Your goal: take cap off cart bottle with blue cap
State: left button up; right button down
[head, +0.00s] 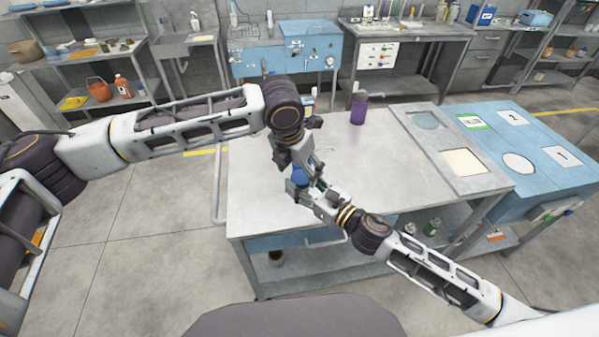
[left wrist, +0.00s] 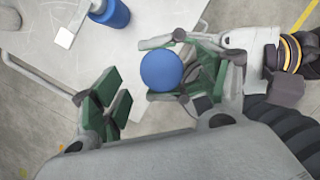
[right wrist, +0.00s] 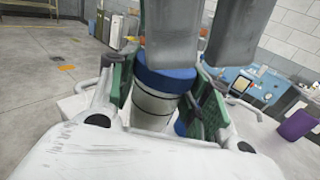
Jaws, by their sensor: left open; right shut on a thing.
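The bottle (right wrist: 154,105) has a pale body with dark bands and a blue cap (right wrist: 165,77). My right gripper (right wrist: 166,95) is shut around its body, below the cap. In the left wrist view the cap (left wrist: 161,69) shows from above as a blue disc between the right gripper's fingers. In the head view the cap (head: 299,176) is partly covered by the grippers. My left gripper (head: 296,160) is open just above the cap, coming down from the far side. Its grey fingers hang over the cap in the right wrist view. I cannot tell whether they touch it.
The grippers meet over the left part of the grey cart top (head: 385,150). A purple cup (head: 358,111) stands at its back, and a blue cylinder (left wrist: 112,13) shows in the left wrist view. A blue table (head: 540,150) adjoins at right. The cart's front middle is clear.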

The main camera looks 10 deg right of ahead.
pick_arm(q)
jog(key=shift+r, duration=1.15)
jog(key=shift+w, duration=0.1)
